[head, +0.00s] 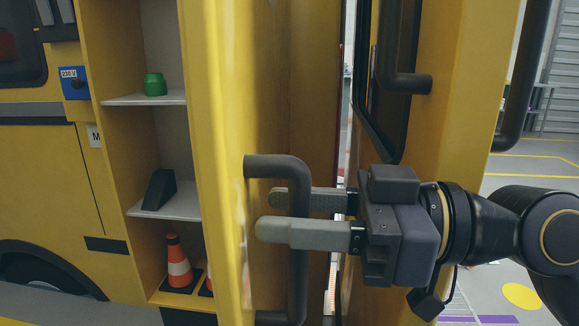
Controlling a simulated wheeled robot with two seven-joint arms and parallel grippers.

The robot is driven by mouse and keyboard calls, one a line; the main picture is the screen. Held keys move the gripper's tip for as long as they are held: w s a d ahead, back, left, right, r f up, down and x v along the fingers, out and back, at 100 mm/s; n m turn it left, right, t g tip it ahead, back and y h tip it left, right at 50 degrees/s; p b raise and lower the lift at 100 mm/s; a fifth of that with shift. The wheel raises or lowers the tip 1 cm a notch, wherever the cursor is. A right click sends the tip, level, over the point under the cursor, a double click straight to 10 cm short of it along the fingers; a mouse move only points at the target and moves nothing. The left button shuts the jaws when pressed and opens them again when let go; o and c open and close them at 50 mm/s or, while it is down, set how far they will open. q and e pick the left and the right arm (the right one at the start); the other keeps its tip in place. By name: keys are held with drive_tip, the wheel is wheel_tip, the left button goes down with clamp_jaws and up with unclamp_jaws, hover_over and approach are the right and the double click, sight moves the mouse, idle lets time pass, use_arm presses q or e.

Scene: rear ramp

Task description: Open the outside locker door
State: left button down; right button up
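The locker door (212,160) is yellow and stands swung open, seen nearly edge-on, beside the open locker at left. Its dark tubular handle (298,270) sticks out from the door's right-hand face. My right gripper (290,216) comes in from the right with its two grey fingers on either side of the handle's upright bar, one in front and one behind. The fingers appear closed on the bar; the contact behind it is hidden. The near finger covers part of the bar. My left gripper is out of view.
The locker's shelves (155,212) hold a green object (155,84), a black wedge (159,188) and, at the bottom, an orange-white cone (178,262). Another dark handle (405,82) and a yellow panel stand close behind my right gripper. Open floor shows at far right.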

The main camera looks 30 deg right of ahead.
sight(309, 181)
drive_tip(key=r, duration=0.1)
drive_tip(key=r+p, duration=0.1)
drive_tip(key=r, duration=0.1)
drive_tip(key=shift+s+a+r, duration=0.15)
drive_tip(key=shift+s+r, duration=0.05)
drive_tip(key=shift+r, duration=0.05)
drive_tip(key=s+r, duration=0.1)
drive_tip(key=s+a+r+p, duration=0.1)
drive_tip(key=r, duration=0.1)
drive_tip(key=s+a+r+p, duration=0.1)
drive_tip(key=r, duration=0.1)
drive_tip(key=shift+s+a, duration=0.1)
drive_tip(key=shift+a, duration=0.05)
drive_tip(key=s+a+r+p, duration=0.2)
drive_tip(key=s+a, duration=0.3)
drive_tip(key=s, duration=0.3)
drive_tip(key=shift+a+r, duration=0.3)
drive_tip(key=shift+r, duration=0.6)
